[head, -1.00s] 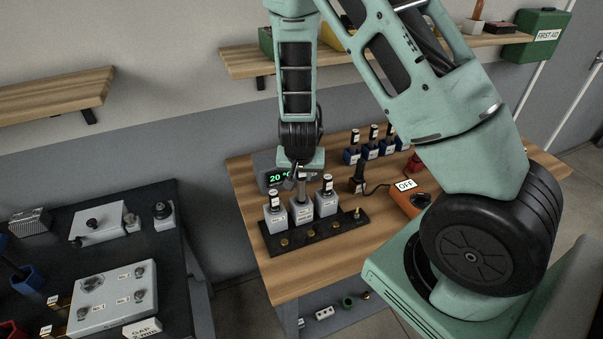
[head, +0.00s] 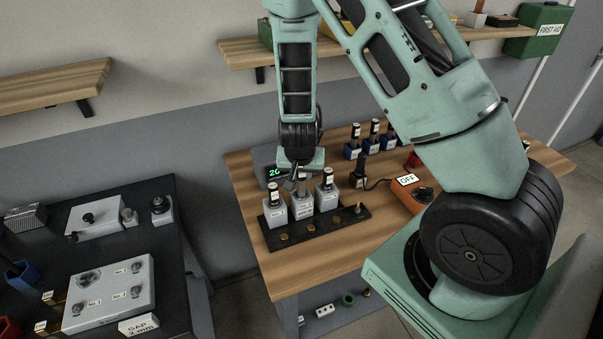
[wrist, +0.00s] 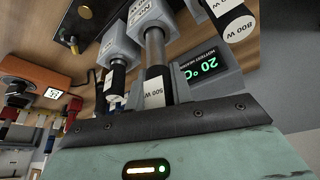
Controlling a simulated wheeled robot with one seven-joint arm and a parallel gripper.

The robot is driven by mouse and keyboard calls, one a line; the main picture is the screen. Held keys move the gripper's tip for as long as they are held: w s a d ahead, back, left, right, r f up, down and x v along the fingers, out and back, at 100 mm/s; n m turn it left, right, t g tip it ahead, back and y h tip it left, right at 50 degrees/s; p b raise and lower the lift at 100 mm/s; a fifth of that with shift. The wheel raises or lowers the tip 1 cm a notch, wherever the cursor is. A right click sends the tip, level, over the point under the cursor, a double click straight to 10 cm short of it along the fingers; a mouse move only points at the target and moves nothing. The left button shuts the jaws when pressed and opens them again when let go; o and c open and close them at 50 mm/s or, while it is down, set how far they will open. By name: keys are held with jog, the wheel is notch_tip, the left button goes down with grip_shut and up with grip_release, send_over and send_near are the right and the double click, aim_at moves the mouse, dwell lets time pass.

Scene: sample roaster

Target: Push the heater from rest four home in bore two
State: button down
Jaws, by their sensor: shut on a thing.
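The heater (wrist: 155,88), labelled 500 W, has a dark head and a bare steel shaft entering the middle grey bore block (head: 302,209); this block also shows in the wrist view (wrist: 149,15). A length of shaft shows between head and block. My gripper (head: 301,180) is shut on the heater's head above the middle block; its fingertips are hard to make out. The left block (head: 275,213) and right block (head: 327,201) each hold another heater with a white label. The block's number cannot be read surely.
The blocks stand on a black base (head: 352,217) on a wooden bench. A temperature display (wrist: 201,70) reads 20 °C. An orange switch box (head: 405,197) marked OFF is at right. Several heaters stand in blue rests (head: 352,152) behind. An 800 W heater (wrist: 232,20) is close in the wrist view.

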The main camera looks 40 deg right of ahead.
aim_at(302, 185)
jog(key=shift+f+b, duration=1.9)
jog(key=shift+f, duration=0.45)
jog(key=shift+r, duration=0.1)
jog(key=shift+r, duration=0.1)
jog(key=shift+r+p, duration=3.25)
jog(key=shift+r, duration=0.2)
jog(key=shift+f, duration=0.2)
jog(key=shift+f+b, duration=3)
jog(key=shift+f, duration=0.4)
jog(key=shift+r, duration=0.15)
jog(key=shift+r+p, duration=3.15)
jog(key=shift+r, duration=0.3)
